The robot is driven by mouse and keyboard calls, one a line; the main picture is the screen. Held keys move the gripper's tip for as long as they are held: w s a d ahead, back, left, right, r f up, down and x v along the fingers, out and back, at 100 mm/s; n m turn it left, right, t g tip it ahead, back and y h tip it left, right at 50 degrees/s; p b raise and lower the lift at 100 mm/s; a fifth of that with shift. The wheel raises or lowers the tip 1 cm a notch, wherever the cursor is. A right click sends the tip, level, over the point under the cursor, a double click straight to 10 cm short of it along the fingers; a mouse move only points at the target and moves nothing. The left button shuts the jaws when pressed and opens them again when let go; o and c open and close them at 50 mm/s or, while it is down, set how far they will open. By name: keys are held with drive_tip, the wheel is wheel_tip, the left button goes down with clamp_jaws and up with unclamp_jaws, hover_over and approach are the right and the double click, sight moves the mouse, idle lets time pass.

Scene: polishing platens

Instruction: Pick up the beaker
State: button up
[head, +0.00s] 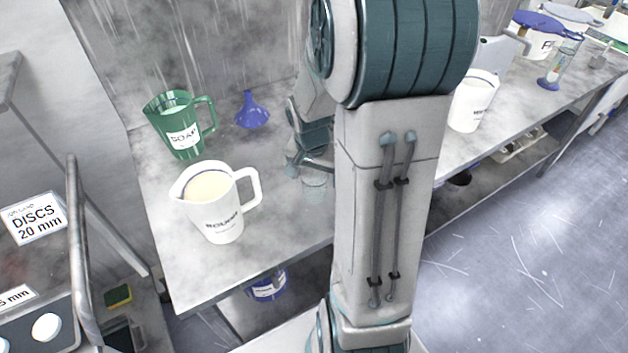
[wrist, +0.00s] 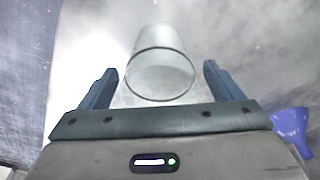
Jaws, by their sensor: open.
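The beaker (wrist: 161,72) is clear glass with a dark line around its rim. In the wrist view it lies ahead of my gripper (wrist: 159,74), in line with the gap between the two fingers. The fingers stand apart on either side of it, and I see no contact. In the head view my gripper (head: 308,166) is low over the bench, and the beaker (head: 314,184) shows only partly beside it. My arm hides much of the area around it.
A green SOAP jug (head: 176,128), a white jug with pale contents (head: 218,211) and a blue funnel (head: 252,113) stand left of my gripper on the grey bench (head: 190,278). Another white jug (head: 473,100) stands right of my arm. The bench's front edge is near.

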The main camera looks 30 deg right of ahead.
drive_tip(key=shift+f, duration=0.15)
drive_tip(key=c, duration=1.1)
drive_tip(key=shift+o, duration=0.2)
